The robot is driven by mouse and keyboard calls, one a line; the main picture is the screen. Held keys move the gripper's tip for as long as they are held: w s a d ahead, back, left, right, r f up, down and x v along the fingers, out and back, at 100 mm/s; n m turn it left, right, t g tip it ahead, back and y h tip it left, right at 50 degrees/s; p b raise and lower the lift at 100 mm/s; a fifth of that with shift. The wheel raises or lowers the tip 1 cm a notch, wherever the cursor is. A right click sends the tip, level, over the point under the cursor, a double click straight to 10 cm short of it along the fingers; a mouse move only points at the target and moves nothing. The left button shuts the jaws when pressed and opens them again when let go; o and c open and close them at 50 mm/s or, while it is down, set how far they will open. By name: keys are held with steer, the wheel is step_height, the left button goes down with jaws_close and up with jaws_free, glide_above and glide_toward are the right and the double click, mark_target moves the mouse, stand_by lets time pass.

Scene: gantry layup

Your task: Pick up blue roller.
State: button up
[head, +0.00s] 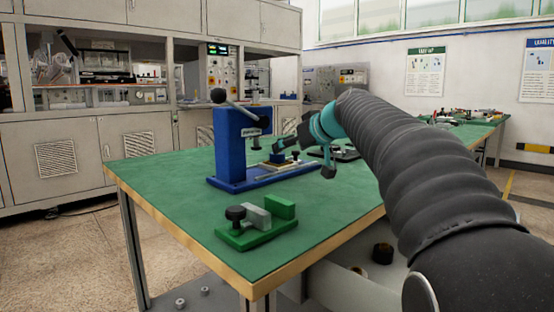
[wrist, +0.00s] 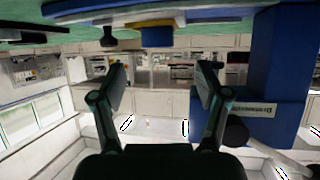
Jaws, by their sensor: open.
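My gripper (head: 305,157) is open and empty above the far part of the green table, its fingers spread beside the blue press. In the wrist view, which is upside down, the gap between my fingers (wrist: 162,85) holds only background. A small dark blue piece on a yellowish base (head: 277,158) sits on the press's plate, close to my gripper; it may be the blue roller. A similar dark blue and yellow piece (wrist: 155,38) shows at the top of the wrist view, beyond my fingertips. Its shape is too small to make out.
The blue press (head: 228,145) with a lever stands just left of my gripper; its column (wrist: 275,70) is close on the right in the wrist view. A green clamp fixture (head: 258,228) lies near the front of the green table (head: 165,205). The table's left part is clear.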

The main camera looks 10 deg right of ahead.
mark_target(277, 158)
steer(key=shift+r+x, duration=0.15)
steer(key=shift+x, duration=1.75)
steer(key=shift+r+x, duration=0.1)
steer(key=shift+x, duration=1.85)
steer(key=shift+w, duration=0.15)
steer(key=shift+d, duration=0.1)
steer(key=c, duration=1.3)
steer(key=shift+r, duration=0.1)
